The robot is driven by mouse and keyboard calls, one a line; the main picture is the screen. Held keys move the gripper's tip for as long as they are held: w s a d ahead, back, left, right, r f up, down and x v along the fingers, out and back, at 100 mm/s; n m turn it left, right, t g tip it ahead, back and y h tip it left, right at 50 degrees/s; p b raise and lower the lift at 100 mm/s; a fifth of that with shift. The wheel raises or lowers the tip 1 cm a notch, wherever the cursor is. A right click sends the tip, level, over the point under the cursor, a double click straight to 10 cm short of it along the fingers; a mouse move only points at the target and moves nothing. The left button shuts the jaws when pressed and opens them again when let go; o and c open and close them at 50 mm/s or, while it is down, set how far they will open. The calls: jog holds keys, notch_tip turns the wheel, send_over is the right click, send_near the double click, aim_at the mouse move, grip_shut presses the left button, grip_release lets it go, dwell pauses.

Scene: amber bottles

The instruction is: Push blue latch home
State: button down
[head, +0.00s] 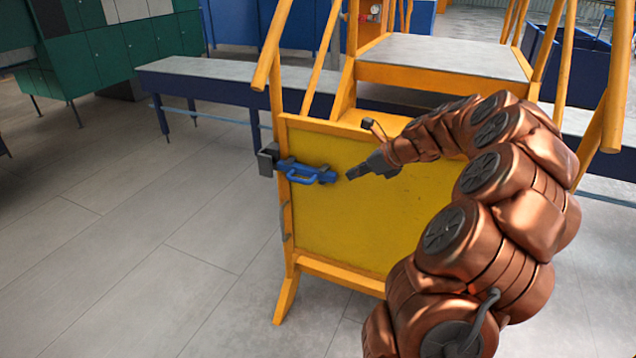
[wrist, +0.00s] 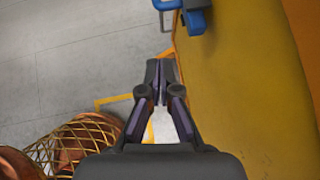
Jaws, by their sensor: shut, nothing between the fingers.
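The blue latch (head: 308,173) is mounted on the left edge of a yellow panel (head: 350,220). A dark grey keeper (head: 268,160) sits at its left end on the orange frame post. My gripper (head: 350,177) is shut and empty, just right of the latch's right end, in front of the panel. A small gap seems to separate them. In the wrist view the latch (wrist: 192,17) shows at the top, partly cut off by the frame edge. The gripper's closed fingertips (wrist: 160,72) are below it, beside the yellow panel. How far the bolt sits in the keeper is unclear.
Orange rails and a grey-topped step (head: 445,57) stand above the panel. A long bench (head: 200,68) runs behind, with green lockers (head: 95,60) at the back left. The floor to the left is clear.

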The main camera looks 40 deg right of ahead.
jog(key=w+r+x, duration=0.1)
jog(key=x, duration=1.2)
jog(key=shift+w+a+r+p, duration=0.25)
jog(key=shift+a+r+p, duration=0.1)
jog(key=shift+a+p, duration=0.05)
jog(key=shift+r, duration=0.1)
